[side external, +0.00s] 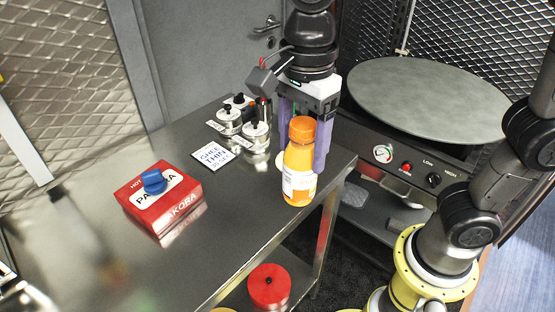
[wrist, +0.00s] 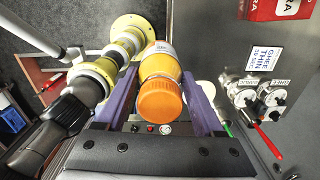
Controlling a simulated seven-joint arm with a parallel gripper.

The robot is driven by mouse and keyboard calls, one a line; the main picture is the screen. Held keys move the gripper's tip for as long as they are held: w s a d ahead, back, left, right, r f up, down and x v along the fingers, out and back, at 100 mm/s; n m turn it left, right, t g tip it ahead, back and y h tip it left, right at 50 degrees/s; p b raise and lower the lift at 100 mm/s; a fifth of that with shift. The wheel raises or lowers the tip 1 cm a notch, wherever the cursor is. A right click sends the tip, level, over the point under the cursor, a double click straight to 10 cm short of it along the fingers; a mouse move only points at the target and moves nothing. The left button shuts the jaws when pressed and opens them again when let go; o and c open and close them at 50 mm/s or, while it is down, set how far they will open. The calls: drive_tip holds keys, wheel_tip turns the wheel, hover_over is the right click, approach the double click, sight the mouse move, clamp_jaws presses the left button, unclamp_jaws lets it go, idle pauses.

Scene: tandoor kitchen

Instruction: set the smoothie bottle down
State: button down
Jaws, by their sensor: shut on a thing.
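The smoothie bottle (side external: 299,165) is orange with an orange cap and a white label, and it is upright at the right end of the steel table (side external: 115,245). My gripper (side external: 305,140) is shut on it, with purple fingers on either side of its upper part. In the wrist view the bottle (wrist: 161,80) shows cap-first between the two purple fingers (wrist: 162,102). The bottle's base is near the table's right edge; I cannot tell whether it touches the top.
A red box (side external: 165,200) with a blue item on top lies left on the table. A round griddle (side external: 430,95) is at the right. The table's front middle is clear.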

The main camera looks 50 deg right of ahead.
drive_tip(key=w+d+f+n, duration=0.1)
drive_tip(key=w+d+n, duration=1.4)
drive_tip(key=w+n, duration=0.3)
drive_tip(key=shift+d+f+n, duration=0.15)
drive_tip(key=shift+d+n, duration=0.25)
drive_tip(key=shift+n, duration=0.2)
drive_tip(key=shift+w, duration=0.15)
